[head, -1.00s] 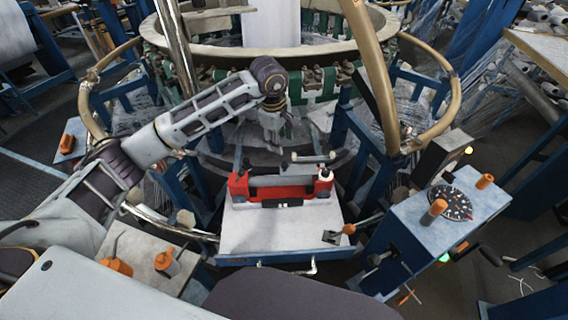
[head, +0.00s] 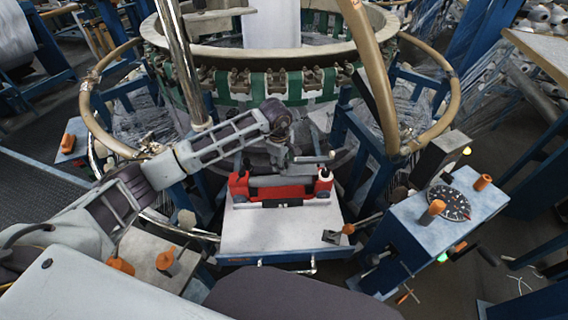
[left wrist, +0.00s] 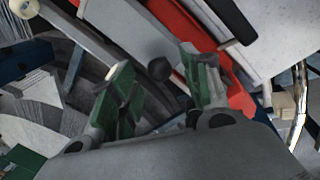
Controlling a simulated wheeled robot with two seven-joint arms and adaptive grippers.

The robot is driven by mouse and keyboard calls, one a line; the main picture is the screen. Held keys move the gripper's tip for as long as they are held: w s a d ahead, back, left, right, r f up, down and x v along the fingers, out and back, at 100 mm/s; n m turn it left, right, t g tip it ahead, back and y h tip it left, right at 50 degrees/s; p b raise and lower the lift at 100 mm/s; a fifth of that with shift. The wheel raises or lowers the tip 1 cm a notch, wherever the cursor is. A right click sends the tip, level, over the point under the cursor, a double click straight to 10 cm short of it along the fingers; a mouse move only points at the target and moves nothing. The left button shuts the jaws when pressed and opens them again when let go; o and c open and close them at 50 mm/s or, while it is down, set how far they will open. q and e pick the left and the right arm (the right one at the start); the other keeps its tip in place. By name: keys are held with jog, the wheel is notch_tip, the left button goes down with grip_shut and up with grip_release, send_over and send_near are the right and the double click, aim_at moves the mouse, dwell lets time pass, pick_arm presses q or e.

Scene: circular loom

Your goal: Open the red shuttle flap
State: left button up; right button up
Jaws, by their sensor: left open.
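The red shuttle (head: 307,188) sits on the light grey plate (head: 260,235) in front of the loom ring. A thin grey bar (head: 316,158) stands above its back side, partly hidden by my left gripper. My left gripper (head: 282,160) hangs just behind and above the shuttle's middle. In the left wrist view my gripper (left wrist: 158,77) is open, its two green-padded fingers apart, with a dark round knob (left wrist: 158,68) showing between them. I cannot tell whether they touch it. The red shuttle body (left wrist: 238,98) runs past the right finger. My right gripper is not in view.
The loom's round rim (head: 215,59) rises behind the shuttle. A tan curved tube (head: 372,75) stands to the right. A blue control box (head: 440,215) with orange knobs is at right. A lever with an orange tip (head: 348,229) sits at the plate's right edge.

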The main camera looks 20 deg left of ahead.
pick_arm(q)
jog(key=shift+w+f, duration=0.1)
jog(key=shift+f, duration=0.7)
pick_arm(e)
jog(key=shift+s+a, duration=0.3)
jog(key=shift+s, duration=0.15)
pick_arm(q)
jog(key=shift+c, duration=0.5)
jog(key=c, duration=0.7)
jog(key=shift+c, duration=1.2)
grip_shut()
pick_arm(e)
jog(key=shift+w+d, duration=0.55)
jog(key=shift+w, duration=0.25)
